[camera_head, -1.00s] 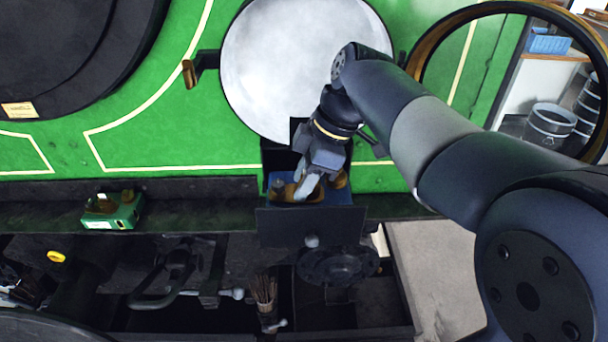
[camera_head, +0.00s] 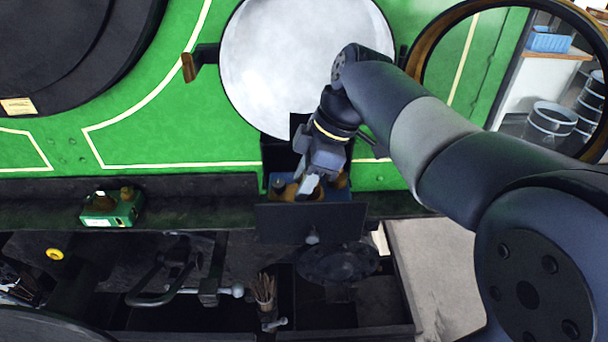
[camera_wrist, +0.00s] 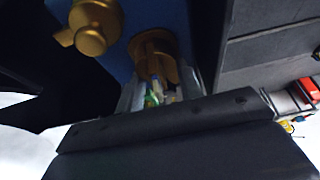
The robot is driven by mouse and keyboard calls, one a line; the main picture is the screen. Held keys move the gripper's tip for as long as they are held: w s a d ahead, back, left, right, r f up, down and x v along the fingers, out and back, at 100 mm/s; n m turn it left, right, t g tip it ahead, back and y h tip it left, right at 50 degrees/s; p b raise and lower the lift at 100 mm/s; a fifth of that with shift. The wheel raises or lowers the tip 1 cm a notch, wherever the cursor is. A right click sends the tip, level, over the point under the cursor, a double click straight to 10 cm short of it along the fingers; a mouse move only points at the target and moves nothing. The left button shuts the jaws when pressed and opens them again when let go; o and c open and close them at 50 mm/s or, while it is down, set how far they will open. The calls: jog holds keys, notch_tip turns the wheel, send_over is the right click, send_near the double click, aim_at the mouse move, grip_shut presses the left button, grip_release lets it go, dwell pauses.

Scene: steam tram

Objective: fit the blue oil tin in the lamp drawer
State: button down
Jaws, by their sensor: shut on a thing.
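The blue oil tin (camera_head: 343,191) has brass fittings on its top. It shows just behind the dark drawer front, in or low over the open lamp drawer (camera_head: 311,223); its lower part is hidden, so I cannot tell whether it rests on the bottom. My gripper (camera_head: 309,186) reaches down from above and is shut on a brass fitting of the tin. In the wrist view the pale fingertips (camera_wrist: 162,92) are at one brass fitting, with a second brass fitting beside it on the blue top (camera_wrist: 150,14). The drawer front (camera_wrist: 165,132) crosses the lower part of that view.
A green box with brass parts (camera_head: 112,209) stands on the ledge to the left. Below are dark pipes, a handwheel (camera_head: 338,262) and a brush (camera_head: 265,289). A large round pale disc (camera_head: 300,65) is behind my gripper. Pale floor (camera_head: 432,265) shows at right.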

jog(key=shift+f+b, duration=0.3)
jog(key=shift+f, duration=0.05)
dwell(1.0)
jog(key=c, duration=0.9)
grip_release()
jog(key=shift+o, duration=0.2)
jog(key=v, duration=1.1)
jog(key=x, duration=1)
jog(key=shift+a+f, duration=0.2)
jog(key=shift+f, duration=0.15)
jog(key=shift+r+p, duration=0.2)
jog(key=shift+p, duration=0.1)
